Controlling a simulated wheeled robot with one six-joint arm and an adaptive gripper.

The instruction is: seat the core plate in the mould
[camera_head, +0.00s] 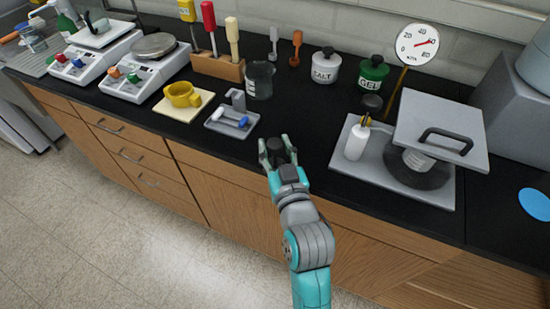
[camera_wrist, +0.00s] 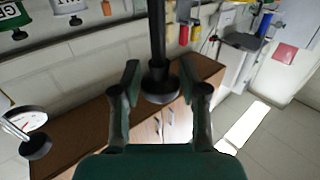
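A grey square plate with a black handle (camera_head: 440,127) is at the right of the counter in the head view, above a dark round piece (camera_head: 412,172) on a grey tray (camera_head: 443,197). I cannot tell for sure which of these is the core plate or the mould. My gripper (camera_head: 278,147) is by the counter's front edge, left of that tray and apart from it. In the wrist view its two fingers (camera_wrist: 158,84) stand apart. A black rod with a round knob (camera_wrist: 158,80) shows between them; I cannot tell whether it is touched.
A white bottle (camera_head: 357,141) stands on the tray's left part. A small tray (camera_head: 215,127), a yellow cup (camera_head: 183,95), a beaker (camera_head: 259,82), SALT (camera_head: 325,68) and GEL (camera_head: 372,75) jars and a dial (camera_head: 417,44) stand around. The counter between the small tray and large tray is mostly clear.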

